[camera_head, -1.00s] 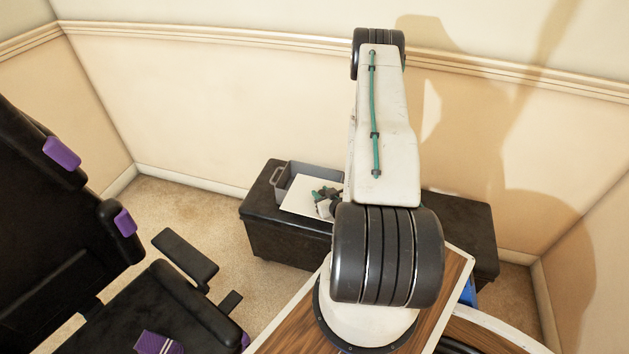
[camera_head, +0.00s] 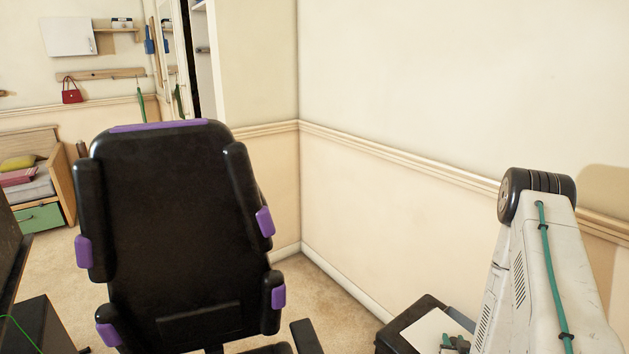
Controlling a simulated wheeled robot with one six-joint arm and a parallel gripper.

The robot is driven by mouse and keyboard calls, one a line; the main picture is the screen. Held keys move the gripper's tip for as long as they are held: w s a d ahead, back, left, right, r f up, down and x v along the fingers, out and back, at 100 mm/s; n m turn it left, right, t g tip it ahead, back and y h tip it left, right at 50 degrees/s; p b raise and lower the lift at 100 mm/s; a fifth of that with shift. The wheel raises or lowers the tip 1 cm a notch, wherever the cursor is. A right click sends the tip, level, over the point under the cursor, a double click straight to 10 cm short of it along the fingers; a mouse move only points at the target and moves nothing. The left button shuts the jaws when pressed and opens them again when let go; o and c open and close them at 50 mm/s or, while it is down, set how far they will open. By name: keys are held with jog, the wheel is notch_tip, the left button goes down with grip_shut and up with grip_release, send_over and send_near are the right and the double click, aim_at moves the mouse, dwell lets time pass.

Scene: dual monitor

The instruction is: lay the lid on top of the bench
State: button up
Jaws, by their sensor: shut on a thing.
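The black bench (camera_head: 388,345) shows only in part, at the bottom edge right of centre. A flat white panel, which looks like the lid (camera_head: 428,326), is over its top; I cannot tell whether it touches the bench. My gripper (camera_head: 455,343) shows at the panel's right side, dark with green parts, cut off by the frame's bottom edge. It is shut on the lid, though its fingertips are hard to make out. My white arm hides the rest of the bench.
A black office chair (camera_head: 175,225) with purple pads stands left of centre. Cream walls meet in a corner behind the bench. Carpet (camera_head: 325,300) is clear between chair and bench. A bed (camera_head: 40,180) and a red handbag (camera_head: 72,92) are at the far left.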

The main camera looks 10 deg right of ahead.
jog(key=w+a+r+n+y, duration=0.1)
jog(key=w+a+r, duration=0.3)
jog(key=a, duration=0.4)
jog(key=w+a+r+n+t+y, duration=0.1)
jog(key=w+a+r+n+y, duration=0.1)
jog(key=a, duration=0.7)
jog(key=w+a+r+n+y, duration=0.2)
jog(key=w+a+r, duration=0.4)
jog(key=a, duration=0.3)
jog(key=shift+y, duration=0.6)
